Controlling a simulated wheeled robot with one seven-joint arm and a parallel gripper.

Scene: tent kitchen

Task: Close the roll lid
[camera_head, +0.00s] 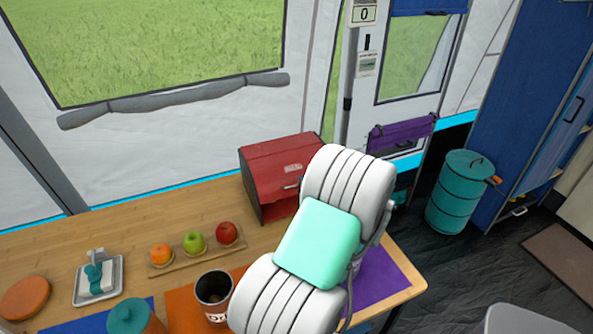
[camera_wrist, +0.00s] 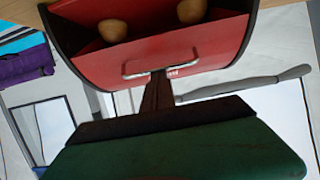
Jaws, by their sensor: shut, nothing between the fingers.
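The red roll-lid box (camera_head: 283,162) stands on the wooden counter near the tent wall. Its lid with a metal handle covers the top and upper front, and a dark opening shows below. In the wrist view the red lid (camera_wrist: 215,45) fills the top, with its metal handle (camera_wrist: 130,70) at the edge. Two round brown items (camera_wrist: 112,25) show inside the box. My gripper (camera_wrist: 158,78) is shut and empty, its fingertips at the handle; I cannot tell whether they touch it. In the head view my arm hides the gripper and the box's right side.
Several fruits on a wooden tray (camera_head: 178,262) lie left of the box.

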